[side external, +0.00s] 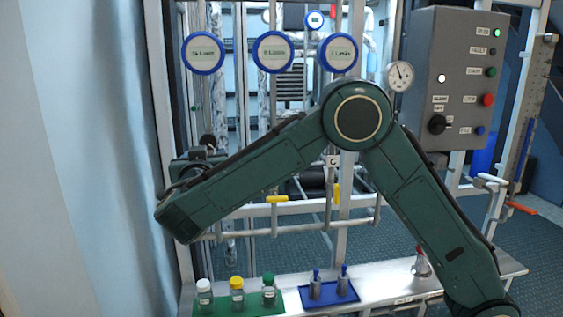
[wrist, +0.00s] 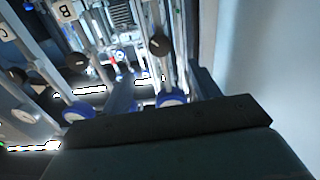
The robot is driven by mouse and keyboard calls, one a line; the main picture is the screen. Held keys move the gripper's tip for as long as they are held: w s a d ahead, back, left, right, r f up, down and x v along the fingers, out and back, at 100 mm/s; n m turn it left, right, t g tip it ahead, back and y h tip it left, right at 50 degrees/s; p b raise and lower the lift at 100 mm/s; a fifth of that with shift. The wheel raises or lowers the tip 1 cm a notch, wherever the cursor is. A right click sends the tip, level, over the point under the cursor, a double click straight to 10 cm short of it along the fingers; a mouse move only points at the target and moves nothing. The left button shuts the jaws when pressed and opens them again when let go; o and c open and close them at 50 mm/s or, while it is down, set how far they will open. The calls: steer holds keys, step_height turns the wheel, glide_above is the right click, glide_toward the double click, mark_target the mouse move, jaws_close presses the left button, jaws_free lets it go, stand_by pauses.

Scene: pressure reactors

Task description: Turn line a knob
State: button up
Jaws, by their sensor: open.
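A round black knob (wrist: 160,45) on a pipe shows in the wrist view, right of centre, with no readable label. I take it for the line a knob, since the labels B (wrist: 65,11) and C (wrist: 4,31) lie further left. In the side view a dark knob (side external: 207,141) sits at the left upright of the frame. My gripper (side external: 196,163) is beside it, partly hidden behind my own wrist link. My gripper is open. Contact between its fingers and the knob cannot be made out.
Other black knobs (wrist: 75,60) lie left in the wrist view. Three blue-rimmed gauges (side external: 273,52) hang above my arm. Yellow valve handles (side external: 277,199) are on the lower pipes. A grey control box (side external: 455,80) stands right. Capped bottles (side external: 237,290) stand on the bench below.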

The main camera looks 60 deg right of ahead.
mark_target(208, 143)
steer(key=shift+m, duration=0.5)
steer(key=x, duration=1.3)
steer(key=shift+w+d, duration=0.25)
steer(key=c, duration=1)
steer(key=shift+o, duration=0.2)
steer(key=shift+f+n, duration=0.1)
steer(key=shift+n, duration=2.3)
